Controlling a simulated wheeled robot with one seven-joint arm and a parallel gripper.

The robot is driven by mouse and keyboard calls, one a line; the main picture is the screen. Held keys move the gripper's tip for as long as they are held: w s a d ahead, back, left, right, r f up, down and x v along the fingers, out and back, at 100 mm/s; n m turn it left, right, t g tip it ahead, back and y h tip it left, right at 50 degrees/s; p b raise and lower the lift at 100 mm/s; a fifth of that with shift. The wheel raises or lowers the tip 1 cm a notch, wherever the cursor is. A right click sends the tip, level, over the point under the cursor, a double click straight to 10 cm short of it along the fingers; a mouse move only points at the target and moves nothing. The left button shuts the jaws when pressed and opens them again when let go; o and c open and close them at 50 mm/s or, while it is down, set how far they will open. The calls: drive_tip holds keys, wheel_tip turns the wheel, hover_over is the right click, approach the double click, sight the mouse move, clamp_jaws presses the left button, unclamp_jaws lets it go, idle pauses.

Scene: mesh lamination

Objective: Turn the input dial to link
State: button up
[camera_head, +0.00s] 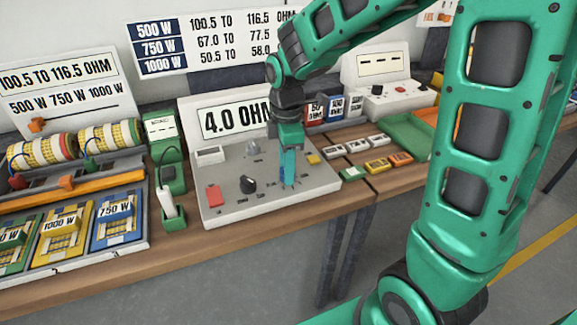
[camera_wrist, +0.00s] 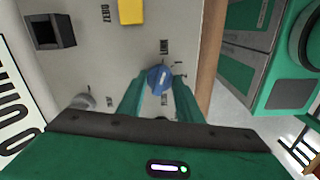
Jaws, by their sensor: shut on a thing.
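The blue input dial (camera_wrist: 159,79) sits on the grey meter panel (camera_wrist: 90,65) in the wrist view, between my gripper's fingers (camera_wrist: 160,95). The fingers are shut on its two sides. The dial's pointing direction is hard to make out. In the head view my gripper (camera_head: 288,178) points down onto the front right of the meter (camera_head: 215,222), and its fingers hide most of the dial. The meter's display (camera_head: 236,119) reads 4.0 OHM.
A black knob (camera_head: 248,185), red button (camera_head: 214,195), grey knob (camera_head: 253,148) and yellow button (camera_head: 313,159) share the panel. A probe in a green holder (camera_head: 172,210) stands at left. Small coloured blocks (camera_head: 377,166) lie at right.

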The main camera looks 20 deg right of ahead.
drive_tip(key=shift+d+n, duration=0.25)
drive_tip(key=shift+n, duration=0.55)
drive_tip(key=o, duration=1)
drive_tip(key=shift+o, duration=0.2)
drive_tip(key=shift+a+r, duration=0.1)
wheel_tip(320, 180, up, 10)
drive_tip(key=shift+r, duration=0.25)
drive_tip(key=shift+w, duration=0.1)
